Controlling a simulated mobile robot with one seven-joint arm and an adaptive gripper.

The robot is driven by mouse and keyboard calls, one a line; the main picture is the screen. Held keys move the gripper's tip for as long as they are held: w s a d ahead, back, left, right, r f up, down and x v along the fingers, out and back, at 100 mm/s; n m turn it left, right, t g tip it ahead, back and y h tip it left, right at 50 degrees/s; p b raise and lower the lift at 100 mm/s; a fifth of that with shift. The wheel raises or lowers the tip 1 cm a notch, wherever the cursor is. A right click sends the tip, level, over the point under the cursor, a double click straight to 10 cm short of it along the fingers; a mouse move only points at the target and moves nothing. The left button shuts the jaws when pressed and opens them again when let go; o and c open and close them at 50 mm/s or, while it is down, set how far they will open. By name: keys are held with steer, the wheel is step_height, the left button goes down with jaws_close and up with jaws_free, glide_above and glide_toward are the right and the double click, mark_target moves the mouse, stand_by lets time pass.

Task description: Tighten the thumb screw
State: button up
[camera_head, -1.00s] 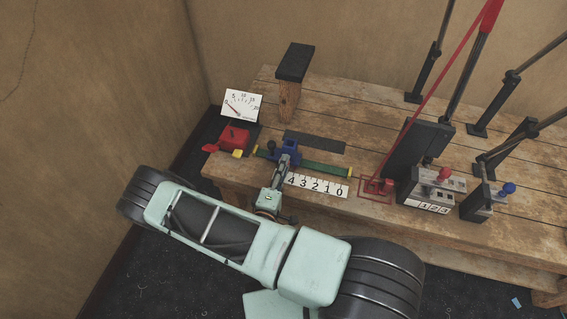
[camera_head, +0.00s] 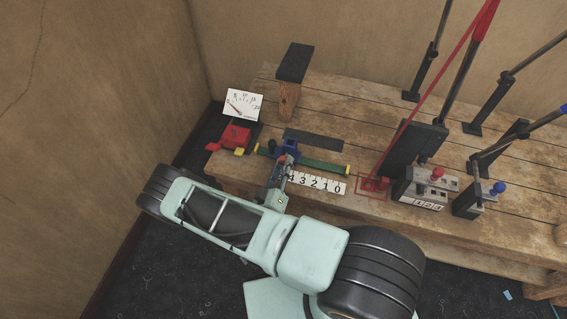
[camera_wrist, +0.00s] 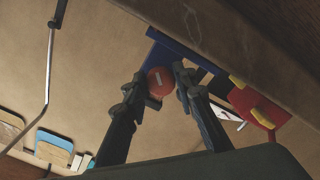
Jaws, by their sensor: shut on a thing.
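The thumb screw is a round red knob (camera_wrist: 160,82) with a pale mark on its face. It sits on the front of a blue slider (camera_head: 289,147), which is on a green bar (camera_head: 322,167) at the front of the wooden bench. In the wrist view my gripper (camera_wrist: 158,73) has a finger on either side of the knob and is shut on it. In the head view my gripper (camera_head: 280,166) is at the slider's front and partly hides it. A number strip (camera_head: 318,184) lies in front of the bar.
A red block with yellow parts (camera_head: 235,136) and a white dial card (camera_head: 243,105) stand left of the slider. A black-topped wooden post (camera_head: 289,98) stands behind. Tall levers and a black block (camera_head: 413,150) stand to the right. A wall closes the left side.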

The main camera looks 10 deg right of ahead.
steer(key=shift+m, duration=0.3)
steer(key=o, duration=1.1)
step_height(320, 180, up, 10)
steer(key=shift+o, duration=0.3)
